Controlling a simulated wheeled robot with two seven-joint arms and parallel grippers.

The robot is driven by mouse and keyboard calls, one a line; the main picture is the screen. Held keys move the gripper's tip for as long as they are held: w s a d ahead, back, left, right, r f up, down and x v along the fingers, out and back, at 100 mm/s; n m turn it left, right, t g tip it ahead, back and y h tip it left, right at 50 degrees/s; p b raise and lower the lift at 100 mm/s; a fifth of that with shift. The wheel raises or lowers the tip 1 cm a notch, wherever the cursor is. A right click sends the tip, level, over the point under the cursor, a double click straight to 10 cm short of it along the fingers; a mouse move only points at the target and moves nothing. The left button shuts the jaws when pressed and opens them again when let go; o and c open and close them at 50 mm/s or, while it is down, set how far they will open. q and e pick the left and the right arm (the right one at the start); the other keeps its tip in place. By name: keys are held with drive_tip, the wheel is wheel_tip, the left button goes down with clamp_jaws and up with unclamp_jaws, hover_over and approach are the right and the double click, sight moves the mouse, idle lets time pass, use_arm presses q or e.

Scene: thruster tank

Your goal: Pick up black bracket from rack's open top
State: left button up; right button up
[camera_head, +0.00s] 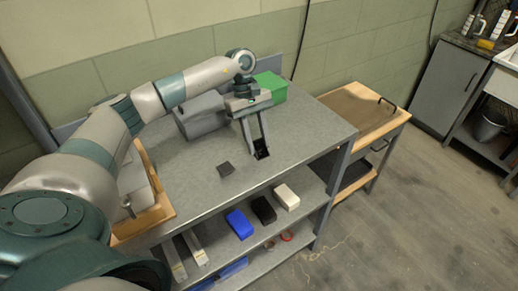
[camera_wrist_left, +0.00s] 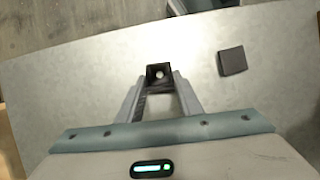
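The black bracket (camera_head: 261,154) is a small dark piece at the rack's open top, on the grey metal surface (camera_head: 300,125) near its front edge. In the left wrist view the bracket (camera_wrist_left: 160,72) shows a pale round spot in its middle. My left gripper (camera_head: 262,150) points down at it, with its fingertips on either side of the bracket. In the wrist view the left gripper (camera_wrist_left: 160,82) has little or no gap beside the bracket; whether the fingers press on it cannot be told. My right gripper is not in view.
A flat dark square piece (camera_head: 226,170) lies left of the bracket. A green box (camera_head: 271,86) and a grey case (camera_head: 201,120) stand at the back. The shelf below holds blue (camera_head: 240,223), black (camera_head: 264,210) and white (camera_head: 286,197) boxes. A wooden cart (camera_head: 360,112) stands right.

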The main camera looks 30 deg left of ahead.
sight(258, 140)
use_arm(q)
drive_tip(key=shift+c, duration=1.1)
drive_tip(key=shift+r, duration=0.1)
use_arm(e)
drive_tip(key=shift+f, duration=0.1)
